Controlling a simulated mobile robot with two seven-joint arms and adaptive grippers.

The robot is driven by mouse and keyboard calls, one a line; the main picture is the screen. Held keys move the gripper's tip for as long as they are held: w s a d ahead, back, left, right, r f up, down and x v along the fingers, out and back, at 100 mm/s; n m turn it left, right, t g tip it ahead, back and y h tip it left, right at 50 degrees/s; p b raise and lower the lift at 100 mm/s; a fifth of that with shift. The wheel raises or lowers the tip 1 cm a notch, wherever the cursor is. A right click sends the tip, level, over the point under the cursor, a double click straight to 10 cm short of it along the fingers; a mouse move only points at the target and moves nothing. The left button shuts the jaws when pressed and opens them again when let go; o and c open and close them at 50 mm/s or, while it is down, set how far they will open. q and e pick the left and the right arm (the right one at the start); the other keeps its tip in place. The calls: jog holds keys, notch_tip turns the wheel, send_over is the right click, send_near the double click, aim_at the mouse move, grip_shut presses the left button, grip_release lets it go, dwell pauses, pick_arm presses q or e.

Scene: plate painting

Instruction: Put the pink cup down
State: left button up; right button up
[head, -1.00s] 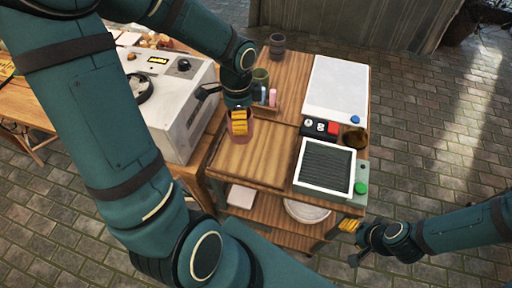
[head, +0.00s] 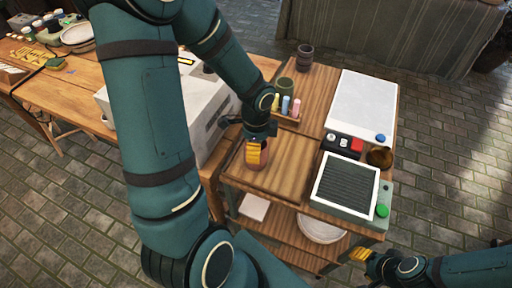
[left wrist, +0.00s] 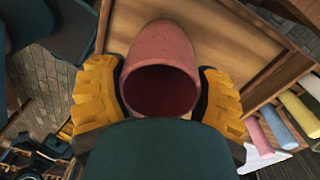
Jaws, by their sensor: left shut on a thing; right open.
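The pink cup (left wrist: 160,70) is between the yellow finger pads of my left gripper (left wrist: 160,95) in the left wrist view, its dark opening facing the camera. My left gripper (head: 257,152) is shut on it. In the head view the cup (head: 256,167) shows partly below the fingers, over the left part of the wooden board (head: 285,172) on the cart top. I cannot tell whether its base touches the board. My right gripper (head: 362,254) is open and empty, low by the cart's front right corner.
To the right are a white panel (head: 362,103), a dark ribbed screen (head: 346,186) and a brown bowl (head: 380,157). A grey machine (head: 205,115) stands left.

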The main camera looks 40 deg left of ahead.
pick_arm(q)
jog(key=shift+r, duration=0.1)
jog(key=shift+f, duration=0.2)
jog(key=o, duration=1.3)
jog(key=shift+r, duration=0.1)
jog(key=shift+r, duration=0.25)
notch_tip(320, 180, up, 12)
jog(key=p, duration=0.3)
jog(key=shift+w+f+p, duration=0.15)
jog(key=shift+w+p, duration=0.05)
jog(key=shift+p, duration=0.15)
jog(key=shift+a, duration=0.1)
